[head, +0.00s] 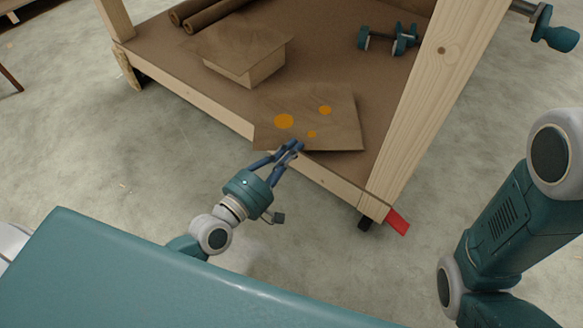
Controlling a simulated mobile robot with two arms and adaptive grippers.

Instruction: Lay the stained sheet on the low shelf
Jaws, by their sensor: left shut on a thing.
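The stained sheet (335,130) is a brown, roughly square piece with several orange spots. It shows over the front edge of the low shelf (225,107), a brown board with a pale wooden front rail. My left gripper (293,150) is shut on the near edge of the sheet. I cannot tell whether the sheet's far part touches the shelf or hangs just above it. My right arm shows at the right, but its gripper is out of the picture.
Brown rolls (205,14) lie at the back left, and teal clamps (390,40) at the back right. A thick wooden post (437,90) bounds the shelf's right side.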

